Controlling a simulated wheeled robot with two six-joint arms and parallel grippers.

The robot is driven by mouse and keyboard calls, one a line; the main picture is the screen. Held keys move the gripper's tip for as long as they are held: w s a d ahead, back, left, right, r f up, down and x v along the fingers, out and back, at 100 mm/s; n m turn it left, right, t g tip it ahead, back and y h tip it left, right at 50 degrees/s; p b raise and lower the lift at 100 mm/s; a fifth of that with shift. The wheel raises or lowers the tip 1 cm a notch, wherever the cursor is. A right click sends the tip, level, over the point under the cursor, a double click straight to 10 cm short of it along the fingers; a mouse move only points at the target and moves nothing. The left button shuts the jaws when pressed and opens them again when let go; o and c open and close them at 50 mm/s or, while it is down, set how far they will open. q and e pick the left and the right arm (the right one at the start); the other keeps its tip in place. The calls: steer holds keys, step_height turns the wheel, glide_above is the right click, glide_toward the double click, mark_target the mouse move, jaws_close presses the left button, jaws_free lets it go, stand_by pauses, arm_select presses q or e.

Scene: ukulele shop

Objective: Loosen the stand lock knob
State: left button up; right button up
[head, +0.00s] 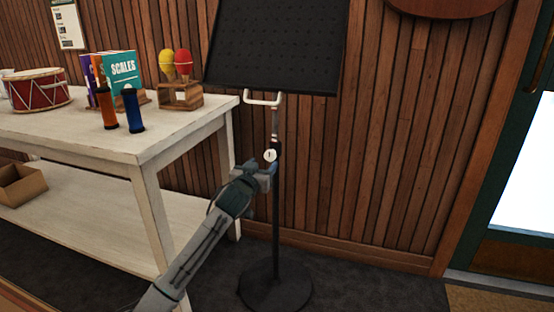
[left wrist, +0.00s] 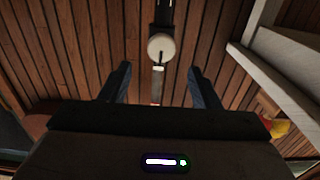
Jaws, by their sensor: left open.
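The music stand (head: 276,215) stands upright on a round black base, with a black perforated desk at its top. Its lock knob (head: 270,155) is a small pale disc with a dark mark, on the pole below the desk. My left gripper (head: 266,167) is at the pole, just below the knob in the head view. In the left wrist view, the knob (left wrist: 161,47) lies ahead of the two open fingers, centred between them and beyond their tips. The fingers look empty, and I see no contact with the knob. My right gripper is not in view.
A whitewashed table (head: 150,150) stands at left, holding a red drum (head: 38,90), books (head: 121,72), shakers and maracas (head: 183,64). A cardboard box (head: 20,185) sits on its lower shelf. A wood-slat wall is close behind the stand. Floor right of the stand is clear.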

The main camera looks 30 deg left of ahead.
mark_target(269, 156)
arm_select(q)
steer(key=b+x, duration=0.1)
steer(key=x, duration=0.7)
steer(key=shift+a+b, duration=0.1)
steer(key=shift+b, duration=0.2)
steer(key=shift+f, duration=0.1)
steer(key=c, duration=1)
steer(key=shift+o, duration=0.2)
